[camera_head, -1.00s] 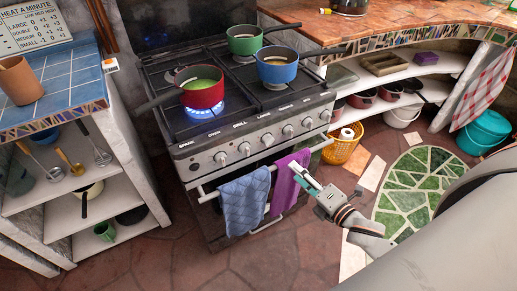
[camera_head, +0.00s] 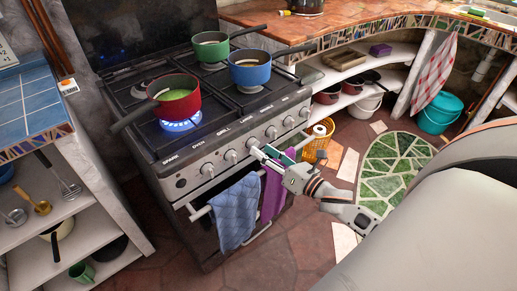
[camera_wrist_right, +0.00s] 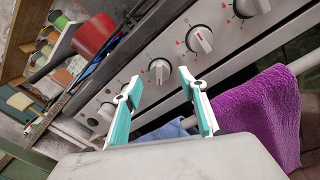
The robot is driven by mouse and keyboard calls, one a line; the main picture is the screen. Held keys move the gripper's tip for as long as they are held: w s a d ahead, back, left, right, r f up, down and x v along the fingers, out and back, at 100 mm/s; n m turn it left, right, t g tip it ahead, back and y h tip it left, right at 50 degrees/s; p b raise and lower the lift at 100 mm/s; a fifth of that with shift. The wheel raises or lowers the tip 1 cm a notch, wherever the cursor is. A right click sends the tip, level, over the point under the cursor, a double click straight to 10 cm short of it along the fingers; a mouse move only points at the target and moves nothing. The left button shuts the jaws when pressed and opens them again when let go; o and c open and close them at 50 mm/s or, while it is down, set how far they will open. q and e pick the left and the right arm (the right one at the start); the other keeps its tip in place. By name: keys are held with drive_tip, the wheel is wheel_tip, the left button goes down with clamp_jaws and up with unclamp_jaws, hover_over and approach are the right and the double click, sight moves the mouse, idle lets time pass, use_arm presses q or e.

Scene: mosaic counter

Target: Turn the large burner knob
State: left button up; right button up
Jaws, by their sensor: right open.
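The large burner knob (camera_head: 252,143) is a round pale knob under the label LARGE on the stove's front panel. My right gripper (camera_head: 262,153) is open, its fingertips close in front of this knob. In the right wrist view the open fingers (camera_wrist_right: 158,82) with teal pads point at the panel, and a knob (camera_wrist_right: 159,71) shows between their tips. I cannot tell whether they touch it. Its label is unreadable in that view. My left gripper is out of view.
A red pot (camera_head: 178,98) stands over a lit blue flame (camera_head: 181,124). Green (camera_head: 210,46) and blue (camera_head: 250,68) pots stand further back. Blue (camera_head: 237,210) and purple (camera_head: 275,190) towels hang on the oven rail below the gripper. Other knobs (camera_head: 271,131) flank the large one closely.

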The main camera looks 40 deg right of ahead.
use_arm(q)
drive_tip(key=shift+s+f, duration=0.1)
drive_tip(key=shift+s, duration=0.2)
use_arm(e)
drive_tip(key=shift+w+a, duration=0.2)
drive_tip(key=shift+w, duration=1.15)
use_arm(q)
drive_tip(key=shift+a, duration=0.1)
use_arm(e)
drive_tip(key=shift+c, duration=0.4)
drive_tip(key=c, duration=1)
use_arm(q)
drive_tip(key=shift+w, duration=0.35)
use_arm(e)
drive_tip(key=shift+c, duration=0.2)
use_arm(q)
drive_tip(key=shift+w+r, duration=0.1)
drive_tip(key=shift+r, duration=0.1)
